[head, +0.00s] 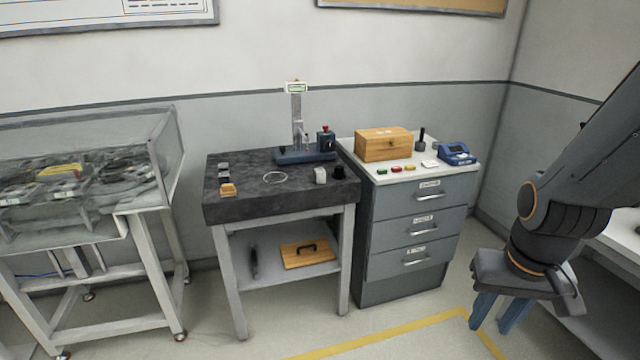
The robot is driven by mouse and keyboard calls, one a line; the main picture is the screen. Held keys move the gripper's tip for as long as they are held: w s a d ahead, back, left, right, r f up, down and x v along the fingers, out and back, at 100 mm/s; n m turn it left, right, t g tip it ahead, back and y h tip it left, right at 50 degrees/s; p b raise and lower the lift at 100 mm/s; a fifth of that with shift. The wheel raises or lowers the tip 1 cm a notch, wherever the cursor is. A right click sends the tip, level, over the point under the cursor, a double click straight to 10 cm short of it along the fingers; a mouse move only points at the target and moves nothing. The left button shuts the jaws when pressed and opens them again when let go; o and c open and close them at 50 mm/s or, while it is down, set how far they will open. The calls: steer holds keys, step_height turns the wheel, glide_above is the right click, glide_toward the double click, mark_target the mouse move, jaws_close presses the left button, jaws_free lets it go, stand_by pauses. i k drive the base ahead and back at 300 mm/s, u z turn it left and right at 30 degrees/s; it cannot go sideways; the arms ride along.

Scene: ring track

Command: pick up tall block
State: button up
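Several small blocks stand on the dark stone-topped table (265,205). A light grey block (320,175) is near its right front, with a black round piece (339,172) beside it. An orange block (228,189) and a few small dark and pale blocks (223,172) are at the left. I cannot tell for sure which one is the tall block. My gripper (490,328) hangs at the lower right, pointing down, far from the table. Its two blue fingers are apart with nothing between them.
A gauge stand (297,125) stands at the table's back. A wooden box (383,145), small coloured blocks and a blue device (457,153) sit on the drawer cabinet (415,225). A glass-sided cart (150,270) stands left. Floor in front is clear, with yellow tape.

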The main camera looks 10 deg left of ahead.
mark_target(319, 173)
steer(key=u, duration=0.4)
steer(key=i, duration=1.2)
steer(key=u, duration=0.55)
steer(key=i, duration=1.1)
steer(key=u, duration=0.05)
